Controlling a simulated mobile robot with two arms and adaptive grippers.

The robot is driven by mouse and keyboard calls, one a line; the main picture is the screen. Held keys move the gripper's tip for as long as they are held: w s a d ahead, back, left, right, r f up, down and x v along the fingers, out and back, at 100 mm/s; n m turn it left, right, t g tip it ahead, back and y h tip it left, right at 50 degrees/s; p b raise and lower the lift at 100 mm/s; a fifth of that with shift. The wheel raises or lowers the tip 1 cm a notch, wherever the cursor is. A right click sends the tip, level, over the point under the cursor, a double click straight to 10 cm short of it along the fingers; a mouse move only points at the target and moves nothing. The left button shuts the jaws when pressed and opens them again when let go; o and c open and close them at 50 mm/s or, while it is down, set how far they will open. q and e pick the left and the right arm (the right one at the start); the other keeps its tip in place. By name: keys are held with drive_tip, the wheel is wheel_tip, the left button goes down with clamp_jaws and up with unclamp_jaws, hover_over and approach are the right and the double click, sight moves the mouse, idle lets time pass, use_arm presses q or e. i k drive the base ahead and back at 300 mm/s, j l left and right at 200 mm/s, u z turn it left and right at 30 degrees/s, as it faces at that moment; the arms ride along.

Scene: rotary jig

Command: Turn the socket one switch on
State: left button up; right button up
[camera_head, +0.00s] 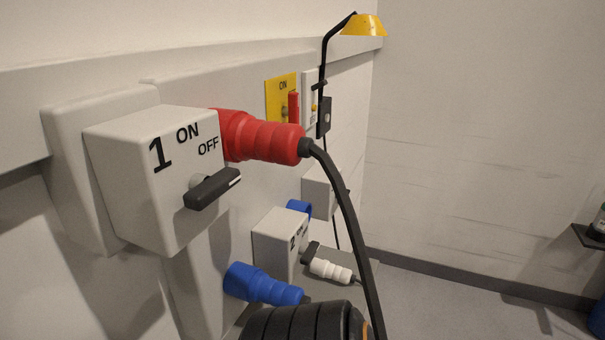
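Socket one is a pale grey box (135,190) marked "1", mounted on the wall panel at the left of the head view. Its switch is a black lever (212,188) on the front face, below the ON and OFF labels. The lever lies nearly level, tilted slightly up to the right. Its white index line is at the right end, closer to the OFF label than to ON. A red plug (262,138) sits in the right side of the box. Neither of my grippers is in view.
A thick black cable (349,215) hangs from the red plug, right of the lever. Socket two (278,243), a blue plug (262,284) and a white plug (330,270) are lower. A yellow ON plate (280,92) with a red lever is behind. A black ribbed object fills the bottom centre.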

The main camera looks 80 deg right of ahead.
sight(205, 190)
drive_tip(key=z, duration=2.05)
drive_tip(key=k+l, duration=0.1)
drive_tip(key=l, duration=0.35)
